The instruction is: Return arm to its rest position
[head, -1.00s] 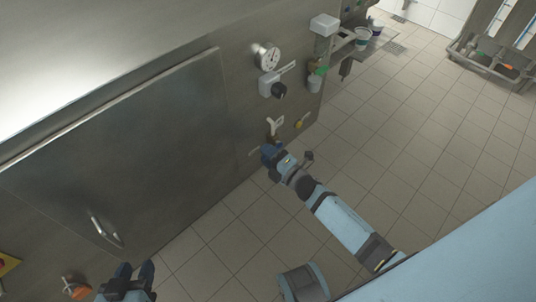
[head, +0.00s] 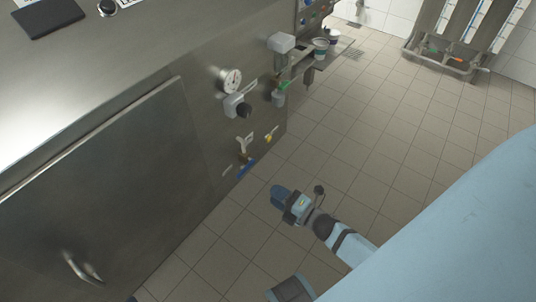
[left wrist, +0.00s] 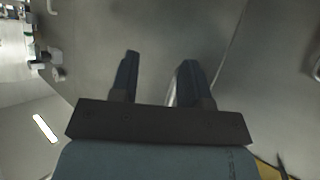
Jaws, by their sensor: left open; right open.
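My right gripper (head: 280,196) is in the lower middle of the head view, over the tiled floor and apart from the steel machine (head: 120,190). It holds nothing that I can see. Its arm comes in from the lower right. My left gripper is out of the head view.
Cups (head: 321,46) stand on a shelf at the back. A grey rack (head: 450,40) stands at top right. The floor (head: 375,150) between is clear.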

